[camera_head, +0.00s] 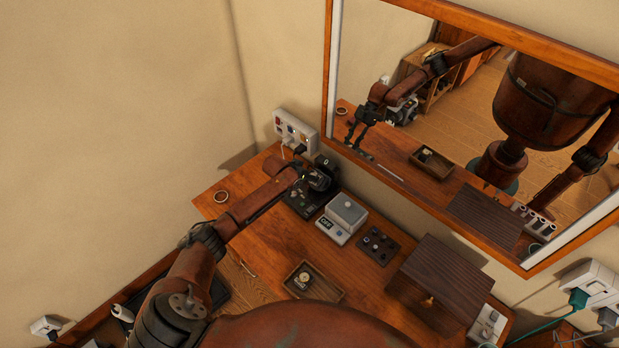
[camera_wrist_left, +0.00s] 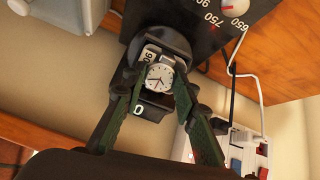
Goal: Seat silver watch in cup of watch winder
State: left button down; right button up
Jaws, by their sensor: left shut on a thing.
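The silver watch (camera_wrist_left: 160,77) has a round white dial and sits between the two fingers of my left gripper (camera_wrist_left: 160,92) in the left wrist view. The gripper is shut on it. The black round cup (camera_wrist_left: 157,38) of the watch winder (camera_wrist_left: 203,28) is right behind the watch. The watch overlaps the cup's opening, but I cannot tell how deep it is or whether it touches the cup. In the head view the winder (camera_head: 299,204) stands near the wall, and my left gripper (camera_head: 318,180) is at its cup. The watch is hard to make out there. My right gripper is out of view.
A power strip (camera_head: 296,128) with plugs is on the wall behind the winder. A grey-topped device (camera_head: 345,212) and a dark tray of small items (camera_head: 379,244) stand to the right. A wooden tray (camera_head: 322,294) holds another watch. A dark box (camera_head: 443,270) is at right.

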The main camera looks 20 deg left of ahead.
pick_arm(q)
jog(key=shift+w, duration=0.1)
dwell(0.7)
jog(key=shift+b+x, duration=0.5)
jog(key=shift+x, duration=0.3)
dwell(1.1)
jog(key=c, duration=1.5)
grip_release()
jog(key=shift+o, duration=0.2)
jog(key=shift+f, duration=0.1)
jog(key=v, duration=1.2)
